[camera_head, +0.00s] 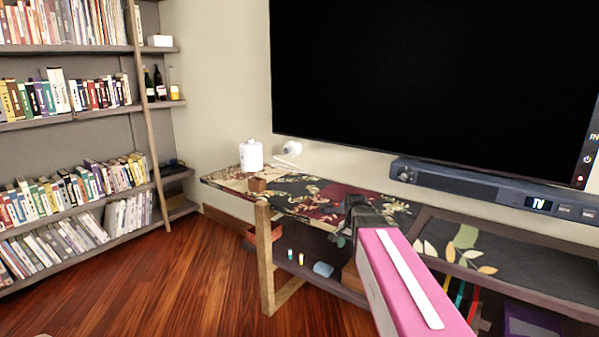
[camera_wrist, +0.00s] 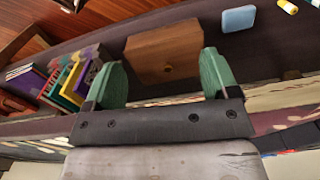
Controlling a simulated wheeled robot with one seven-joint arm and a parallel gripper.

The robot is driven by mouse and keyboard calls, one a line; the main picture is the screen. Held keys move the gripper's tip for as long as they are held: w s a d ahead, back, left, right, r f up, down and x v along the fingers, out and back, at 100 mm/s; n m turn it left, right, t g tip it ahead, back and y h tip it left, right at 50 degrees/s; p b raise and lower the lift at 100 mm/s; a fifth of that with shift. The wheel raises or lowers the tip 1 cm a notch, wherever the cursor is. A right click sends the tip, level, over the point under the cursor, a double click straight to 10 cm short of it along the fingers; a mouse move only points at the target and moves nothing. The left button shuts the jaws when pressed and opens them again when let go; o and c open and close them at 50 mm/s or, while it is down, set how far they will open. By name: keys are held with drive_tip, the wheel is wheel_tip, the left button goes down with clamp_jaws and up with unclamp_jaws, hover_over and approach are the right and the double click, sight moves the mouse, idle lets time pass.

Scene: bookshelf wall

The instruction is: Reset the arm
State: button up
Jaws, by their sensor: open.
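My gripper (camera_head: 345,236) is in front of the low patterned console (camera_head: 300,198) in the head view, partly hidden behind my pink arm link. In the wrist view my gripper (camera_wrist: 160,76) shows two green fingers spread wide, with nothing held between them. A wooden box (camera_wrist: 165,50) with a small knob lies beyond the fingers on the console's lower shelf. Whether the fingers touch anything is hard to tell, but I see no contact.
The lower shelf also holds a blue block (camera_head: 323,269) and books (camera_wrist: 78,80). The TV (camera_head: 430,70) and soundbar (camera_head: 480,187) are behind. Wooden floor (camera_head: 170,285) is free at left.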

drive_tip(key=s+f+n, duration=0.8)
drive_tip(key=s+f, duration=0.3)
drive_tip(key=s, duration=0.1)
drive_tip(key=shift+f, duration=0.15)
drive_tip(key=shift+w, duration=0.1)
idle(0.7)
